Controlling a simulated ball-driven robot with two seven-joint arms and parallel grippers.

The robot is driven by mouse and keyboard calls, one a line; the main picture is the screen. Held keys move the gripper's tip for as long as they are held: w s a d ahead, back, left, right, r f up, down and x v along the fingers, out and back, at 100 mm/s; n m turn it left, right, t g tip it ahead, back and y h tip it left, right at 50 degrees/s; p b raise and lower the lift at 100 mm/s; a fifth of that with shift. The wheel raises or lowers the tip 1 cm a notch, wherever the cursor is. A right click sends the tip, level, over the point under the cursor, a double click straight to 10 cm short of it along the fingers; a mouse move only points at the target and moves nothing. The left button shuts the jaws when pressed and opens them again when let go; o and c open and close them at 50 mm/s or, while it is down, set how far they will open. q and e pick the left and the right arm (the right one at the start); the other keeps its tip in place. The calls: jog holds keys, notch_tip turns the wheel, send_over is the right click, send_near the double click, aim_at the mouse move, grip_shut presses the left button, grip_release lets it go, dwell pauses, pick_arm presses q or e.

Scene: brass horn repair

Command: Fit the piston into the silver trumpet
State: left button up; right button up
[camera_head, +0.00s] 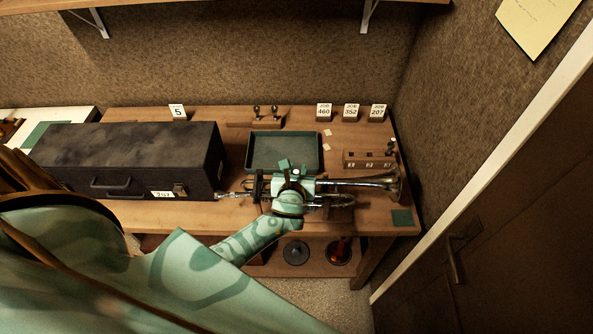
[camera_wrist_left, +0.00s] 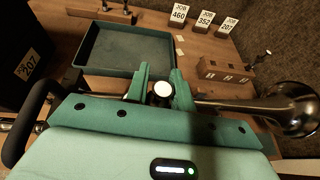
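The silver trumpet (camera_head: 362,182) lies across the front of the bench, its bell (camera_wrist_left: 298,108) to the right. A dark upright holder (camera_head: 258,187) stands at its left part. My left gripper (camera_head: 284,165) is over the trumpet's middle and hides the valves. In the left wrist view its green fingers (camera_wrist_left: 162,85) stand on both sides of a round white button (camera_wrist_left: 162,91), with little or no gap. This looks like the top of the piston. The piston's body is hidden, so I cannot tell how deep it sits. My right gripper is out of view.
A green tray (camera_head: 312,168) lies behind the trumpet. A wooden block (camera_head: 362,160) marked 1, 2, 3 is at the right, with a small dark upright piece (camera_head: 391,146) by its end. A black case (camera_head: 130,150) fills the left. Job cards (camera_head: 351,112) stand at the back.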

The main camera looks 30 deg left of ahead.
pick_arm(q)
jog(key=o, duration=0.4)
jog(key=shift+f, duration=0.1)
jog(key=shift+s, duration=0.15)
jog(key=shift+s+d, duration=0.2)
jog(key=shift+s, duration=0.05)
jog(key=v, duration=1)
jog(key=p+v, duration=0.1)
jog(key=v, duration=0.4)
jog(key=shift+s+d+r, duration=0.1)
jog(key=shift+d+r, duration=0.1)
jog(key=shift+r, duration=0.25)
